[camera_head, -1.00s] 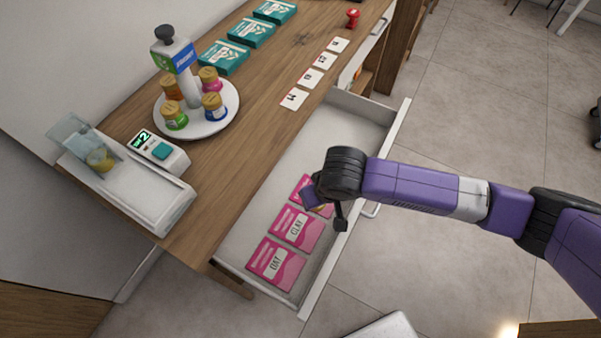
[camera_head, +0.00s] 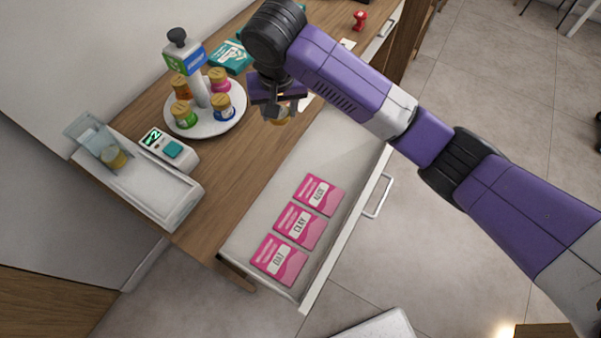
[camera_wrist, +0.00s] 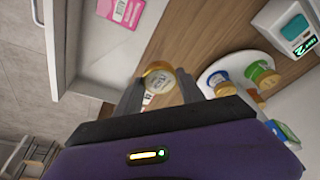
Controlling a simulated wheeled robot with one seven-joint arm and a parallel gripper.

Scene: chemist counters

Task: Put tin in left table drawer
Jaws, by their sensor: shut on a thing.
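My gripper (camera_head: 281,108) is shut on a small tin (camera_head: 276,119) with a gold lid, held above the counter's front edge beside the open drawer. The white drawer (camera_head: 345,140) is pulled out from the wooden counter (camera_head: 215,215). Three pink packets, marked ALOE (camera_head: 320,194), CLAY (camera_head: 298,226) and OAT (camera_head: 278,260), lie in its near part. The drawer's far part is bare, partly hidden by my arm.
A white scale (camera_head: 165,200) stands nearer. Teal boxes (camera_head: 231,57) and a red stamp (camera_head: 360,20) are at the back.

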